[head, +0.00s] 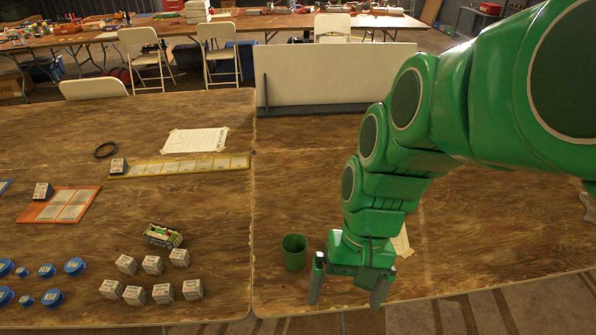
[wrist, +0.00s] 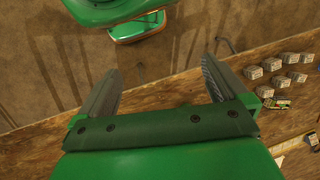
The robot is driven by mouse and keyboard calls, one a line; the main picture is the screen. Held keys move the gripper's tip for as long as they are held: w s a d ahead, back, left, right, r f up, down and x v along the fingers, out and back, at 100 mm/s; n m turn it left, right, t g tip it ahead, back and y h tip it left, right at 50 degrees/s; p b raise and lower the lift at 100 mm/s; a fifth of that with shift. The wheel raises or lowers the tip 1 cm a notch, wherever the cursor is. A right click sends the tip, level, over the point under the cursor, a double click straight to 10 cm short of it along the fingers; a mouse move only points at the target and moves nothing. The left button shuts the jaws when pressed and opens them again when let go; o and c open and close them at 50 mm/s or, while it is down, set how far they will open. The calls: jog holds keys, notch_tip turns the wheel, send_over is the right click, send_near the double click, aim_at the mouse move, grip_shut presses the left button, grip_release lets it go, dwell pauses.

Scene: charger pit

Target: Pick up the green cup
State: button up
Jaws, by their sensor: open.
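The green cup (head: 294,252) stands upright on the wooden table (head: 220,230) in the head view, near the front edge. My gripper (head: 347,298) is just to the right of the cup and nearer the front edge, its fingers apart and pointing down. It is empty, and the cup is outside the fingers. In the wrist view my gripper (wrist: 160,68) shows both fingers spread with nothing between them. A bit of green shows beside the right finger there; I cannot tell if it is the cup.
White labelled cubes (head: 152,265) and a small patterned box (head: 163,236) are left of the cup. Several blue round pieces (head: 74,266) lie farther left. A white panel (head: 330,75) stands at the back. Bare table lies behind the cup.

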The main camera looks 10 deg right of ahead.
jog(key=w+a+f+m+y, duration=0.4)
jog(key=w+a, duration=0.1)
jog(key=w, duration=0.4)
jog(key=m+t+y, duration=0.4)
jog(key=m+y, duration=0.3)
jog(key=m, duration=0.7)
send_near(289, 246)
notch_tip(289, 246, up, 3)
jog(key=s+a, duration=0.2)
jog(key=s, duration=0.1)
jog(key=shift+w+a+f+y, duration=0.1)
jog(key=shift+a+f+y, duration=0.1)
jog(key=shift+a, duration=0.35)
jog(key=shift+w+a+f+y, duration=0.1)
jog(key=shift+a+f, duration=0.1)
jog(key=shift+a, duration=0.35)
jog(key=shift+w+f+x, duration=0.1)
jog(key=shift+f+x, duration=0.05)
jog(key=shift+x, duration=0.95)
jog(key=shift+w+f+x, duration=0.15)
jog(key=shift+f+x, duration=0.05)
jog(key=shift+x, duration=0.9)
jog(key=shift+a+f, duration=0.3)
jog(key=shift+a, duration=0.2)
jog(key=shift+c, duration=0.2)
jog(key=c, duration=0.9)
